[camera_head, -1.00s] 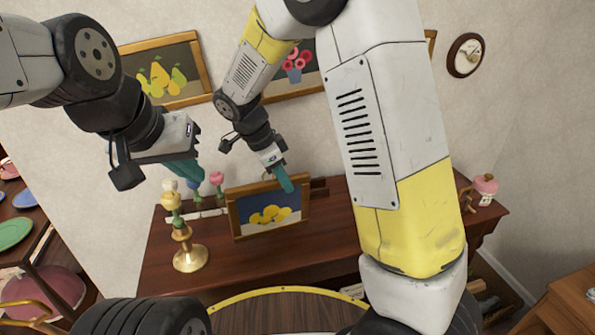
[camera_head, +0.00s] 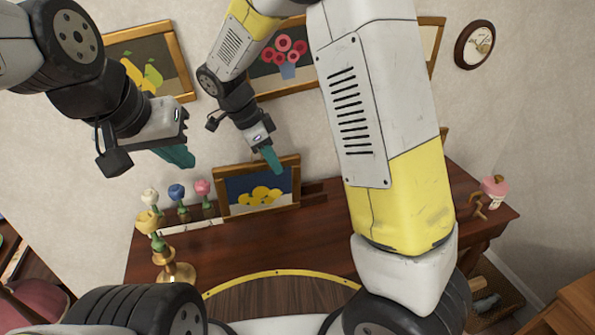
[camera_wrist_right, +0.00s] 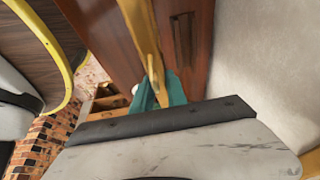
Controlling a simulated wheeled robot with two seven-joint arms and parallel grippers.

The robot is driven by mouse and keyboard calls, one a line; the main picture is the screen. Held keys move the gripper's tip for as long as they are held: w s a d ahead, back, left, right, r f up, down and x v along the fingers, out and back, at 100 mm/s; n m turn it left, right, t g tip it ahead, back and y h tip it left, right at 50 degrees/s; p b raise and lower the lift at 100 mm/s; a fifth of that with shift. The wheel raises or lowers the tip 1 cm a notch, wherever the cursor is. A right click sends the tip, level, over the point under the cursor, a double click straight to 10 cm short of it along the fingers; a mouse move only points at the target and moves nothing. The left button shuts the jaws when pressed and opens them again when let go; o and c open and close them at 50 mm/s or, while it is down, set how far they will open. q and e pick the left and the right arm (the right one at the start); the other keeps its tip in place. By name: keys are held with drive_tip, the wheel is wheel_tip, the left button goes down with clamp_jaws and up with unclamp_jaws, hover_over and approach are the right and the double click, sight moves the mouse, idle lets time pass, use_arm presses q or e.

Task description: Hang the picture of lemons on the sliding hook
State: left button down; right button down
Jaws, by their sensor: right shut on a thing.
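The picture of lemons (camera_head: 258,205), yellow fruit on dark blue in a wooden frame, is held upright above the dark wooden mantel top in the head view. My right gripper (camera_head: 272,163) is shut on its top edge. The right wrist view shows the teal fingertips (camera_wrist_right: 160,92) at the narrow wooden frame (camera_wrist_right: 140,28). My left gripper (camera_head: 178,156) is in the air at the left, in front of the wall below the pear picture; its finger gap cannot be made out. I cannot make out the sliding hook.
The pear picture (camera_head: 159,55) and flower picture (camera_head: 280,58) hang on the wall, with a round clock (camera_head: 474,45) at right. Several flowers and a brass candlestick (camera_head: 175,271) stand left on the mantel top (camera_head: 330,235).

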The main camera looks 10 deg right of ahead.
drive_tip(key=w+d+f, duration=0.4)
drive_tip(key=w+d, duration=0.6)
drive_tip(key=d, duration=0.1)
drive_tip(key=shift+d+f, duration=0.25)
drive_tip(key=shift+f, duration=0.15)
drive_tip(key=c, duration=1.3)
unclamp_jaws()
